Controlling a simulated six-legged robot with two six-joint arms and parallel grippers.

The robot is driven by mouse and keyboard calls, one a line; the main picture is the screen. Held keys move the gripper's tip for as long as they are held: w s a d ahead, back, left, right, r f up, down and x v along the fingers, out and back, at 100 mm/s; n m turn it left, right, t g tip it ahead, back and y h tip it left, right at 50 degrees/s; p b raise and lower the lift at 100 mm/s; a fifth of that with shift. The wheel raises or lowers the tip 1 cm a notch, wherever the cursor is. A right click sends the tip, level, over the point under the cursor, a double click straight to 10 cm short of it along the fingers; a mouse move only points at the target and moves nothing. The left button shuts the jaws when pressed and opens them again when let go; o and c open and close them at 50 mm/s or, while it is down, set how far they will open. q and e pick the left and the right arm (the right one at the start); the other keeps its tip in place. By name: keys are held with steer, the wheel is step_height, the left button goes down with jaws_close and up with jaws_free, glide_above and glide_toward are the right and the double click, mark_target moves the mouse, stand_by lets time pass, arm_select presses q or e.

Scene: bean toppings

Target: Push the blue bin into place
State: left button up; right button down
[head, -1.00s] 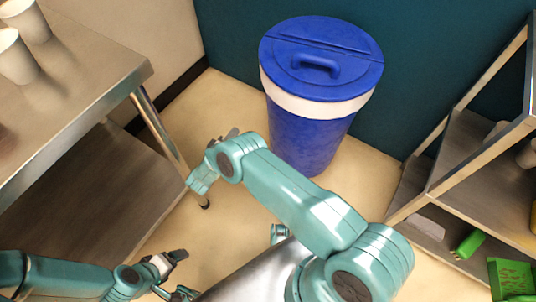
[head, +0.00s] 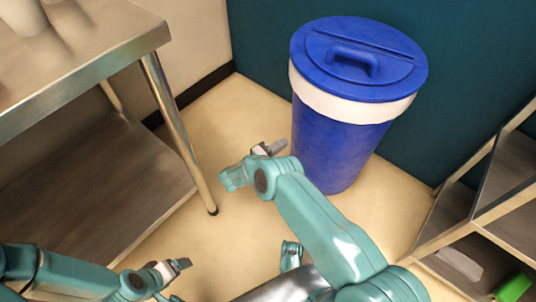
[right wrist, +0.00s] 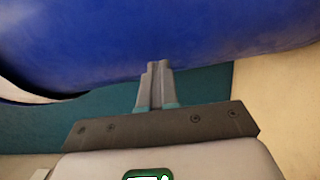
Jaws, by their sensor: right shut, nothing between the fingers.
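The blue bin (head: 335,150) stands upright on the floor near the dark teal wall. It has a white band and a blue lid with a handle. In the right wrist view the bin's blue side (right wrist: 200,30) fills the top of the picture. My right gripper (head: 272,147) is shut and empty, at the left of the bin's lower side; in the right wrist view its fingertips (right wrist: 159,66) are at the bin's lower edge in the picture. I cannot tell whether they touch it. My left gripper (head: 183,264) is at the lower left, away from the bin; its jaws are too small to read.
A metal table (head: 90,50) with a white cup (head: 22,15) stands at the left, its leg (head: 178,135) near my right gripper. A metal shelf (head: 500,205) holding a green item (head: 513,287) is at the right. Tan floor (head: 215,115) lies clear between table and bin.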

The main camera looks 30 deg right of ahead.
steer(key=shift+s+d, duration=0.55)
steer(key=shift+d, duration=0.25)
steer(key=shift+s+d, duration=0.55)
steer(key=shift+d, duration=0.2)
steer(key=s+d, duration=0.1)
steer(key=s+d+p, duration=0.1)
steer(key=d, duration=0.1)
steer(key=shift+s+d, duration=0.15)
steer(key=shift+d, duration=0.15)
